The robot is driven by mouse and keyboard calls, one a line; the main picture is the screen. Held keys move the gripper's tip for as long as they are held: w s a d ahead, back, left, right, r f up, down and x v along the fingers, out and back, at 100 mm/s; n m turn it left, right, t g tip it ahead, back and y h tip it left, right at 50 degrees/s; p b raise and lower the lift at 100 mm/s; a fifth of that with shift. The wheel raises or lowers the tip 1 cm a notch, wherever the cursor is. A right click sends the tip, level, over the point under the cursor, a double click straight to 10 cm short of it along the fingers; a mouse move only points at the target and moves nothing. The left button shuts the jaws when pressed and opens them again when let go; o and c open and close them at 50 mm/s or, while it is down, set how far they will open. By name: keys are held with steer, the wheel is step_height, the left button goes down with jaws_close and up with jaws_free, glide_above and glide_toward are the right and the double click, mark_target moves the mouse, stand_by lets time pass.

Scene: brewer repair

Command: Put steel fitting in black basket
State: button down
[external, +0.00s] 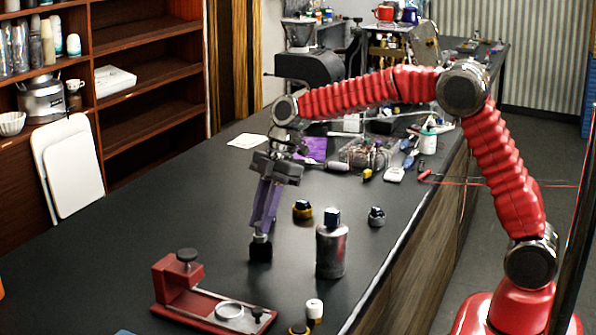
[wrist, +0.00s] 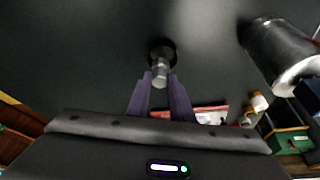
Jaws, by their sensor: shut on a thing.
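My gripper (external: 262,232) points down over the black table, and its purple fingers are shut on the steel fitting (external: 260,238). In the wrist view the fitting (wrist: 160,72) is a short bright cylinder between the fingertips (wrist: 160,80). A small dark round piece, which looks like the black basket (external: 260,252), is directly below the fitting on the table. In the wrist view the basket (wrist: 162,46) shows as a dark ring around the fitting's far end. I cannot tell how deep the fitting sits in it.
A metal canister (external: 331,252) stands close to the right. A red clamp stand (external: 178,276) is in front. A brass piece (external: 302,210) and a small steel piece (external: 376,216) stand behind. The table's left side is clear.

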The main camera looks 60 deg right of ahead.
steer(key=shift+f, duration=0.1)
steer(key=shift+f, duration=1.75)
steer(key=c, duration=1.6)
jaws_free()
steer(key=shift+f, duration=0.1)
steer(key=shift+o, duration=0.2)
steer(key=v, duration=1.2)
steer(key=shift+s, duration=0.1)
